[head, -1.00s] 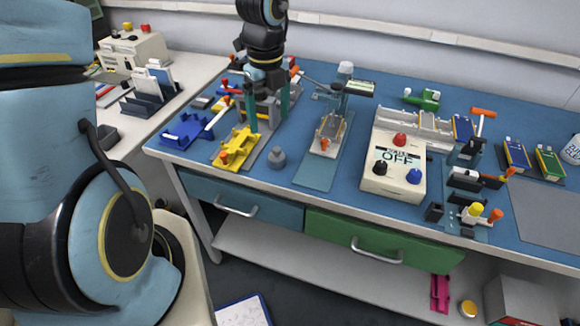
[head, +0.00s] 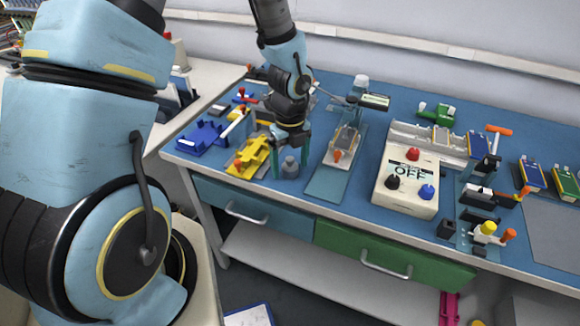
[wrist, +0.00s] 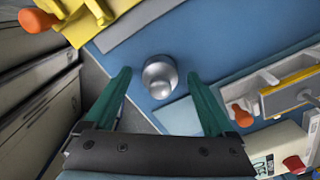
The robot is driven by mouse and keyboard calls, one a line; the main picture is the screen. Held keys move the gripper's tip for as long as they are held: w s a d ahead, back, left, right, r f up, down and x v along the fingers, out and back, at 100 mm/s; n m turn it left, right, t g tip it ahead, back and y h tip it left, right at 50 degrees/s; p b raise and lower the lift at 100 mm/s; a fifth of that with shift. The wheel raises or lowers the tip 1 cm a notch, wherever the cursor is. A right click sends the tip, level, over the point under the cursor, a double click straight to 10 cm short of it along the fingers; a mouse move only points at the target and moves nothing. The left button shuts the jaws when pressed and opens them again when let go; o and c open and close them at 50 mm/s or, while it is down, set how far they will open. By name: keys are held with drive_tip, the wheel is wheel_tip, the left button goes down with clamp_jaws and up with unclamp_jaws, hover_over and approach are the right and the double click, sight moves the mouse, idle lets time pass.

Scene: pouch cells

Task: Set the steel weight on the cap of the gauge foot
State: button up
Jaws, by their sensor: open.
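The steel weight (head: 290,168) is a small grey knobbed cylinder standing upright on the blue table, near its front edge. My gripper (head: 290,156) is open above it, with its two green fingers pointing down. In the wrist view the weight (wrist: 159,76) shows between the spread fingertips, with blue table visible on both sides; the fingers do not appear to touch it. A measuring station with a teal base plate (head: 327,186) and a small display (head: 375,101) stands to the right. A pale cylinder (head: 361,82) rises behind it; I cannot tell for certain which part is the gauge foot's cap.
A yellow fixture (head: 247,160) lies close left of the weight, with a blue fixture (head: 201,137) beyond it. A control box (head: 407,181) with red, black and blue buttons stands further right. Blue table is free between the weight and the teal plate.

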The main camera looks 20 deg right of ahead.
clamp_jaws()
idle(0.8)
